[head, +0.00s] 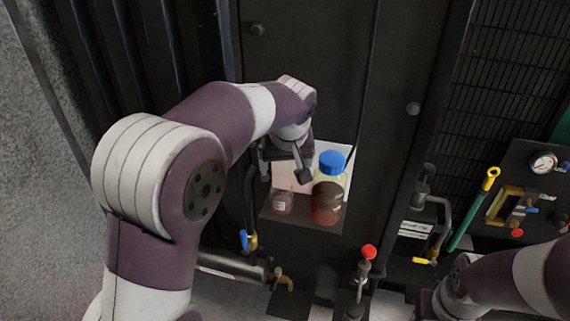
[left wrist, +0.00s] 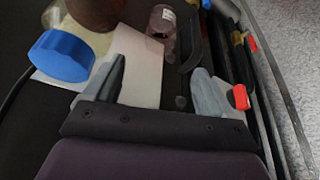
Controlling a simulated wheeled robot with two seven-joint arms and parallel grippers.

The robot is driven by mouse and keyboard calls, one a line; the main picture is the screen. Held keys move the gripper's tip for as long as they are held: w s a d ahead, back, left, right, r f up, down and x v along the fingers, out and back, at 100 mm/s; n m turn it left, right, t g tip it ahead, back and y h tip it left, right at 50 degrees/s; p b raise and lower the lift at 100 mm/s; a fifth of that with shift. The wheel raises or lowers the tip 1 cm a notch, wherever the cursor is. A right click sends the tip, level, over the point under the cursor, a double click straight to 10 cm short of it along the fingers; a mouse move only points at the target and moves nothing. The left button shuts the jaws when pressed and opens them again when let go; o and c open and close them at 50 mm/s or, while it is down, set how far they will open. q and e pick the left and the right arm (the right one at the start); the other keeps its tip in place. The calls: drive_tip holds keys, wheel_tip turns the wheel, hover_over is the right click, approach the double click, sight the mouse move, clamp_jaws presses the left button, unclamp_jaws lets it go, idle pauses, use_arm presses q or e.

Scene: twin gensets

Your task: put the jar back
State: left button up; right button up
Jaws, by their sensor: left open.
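A larger blue-capped bottle (head: 329,190) with dark red contents stands right of the jar, close to my left gripper. A white panel (head: 335,150) is behind them. A gauge panel (head: 543,163) is at right.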

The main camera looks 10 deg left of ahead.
use_arm(q)
drive_tip(key=s+a+f+m+g, duration=0.1)
drive_tip(key=s+a+f+m, duration=0.1)
drive_tip(key=s+f, duration=0.5)
drive_tip(key=s+a+f+m+g+h, duration=0.1)
drive_tip(key=s+f, duration=0.6)
drive_tip(key=s, duration=0.8)
drive_tip(key=shift+a+f+m+g+h, duration=0.15)
drive_tip(key=shift+a+m+g+h, duration=0.15)
drive_tip(key=shift+a+m+g, duration=0.35)
drive_tip(key=shift+s+a, duration=0.1)
drive_tip(key=shift+s, duration=0.05)
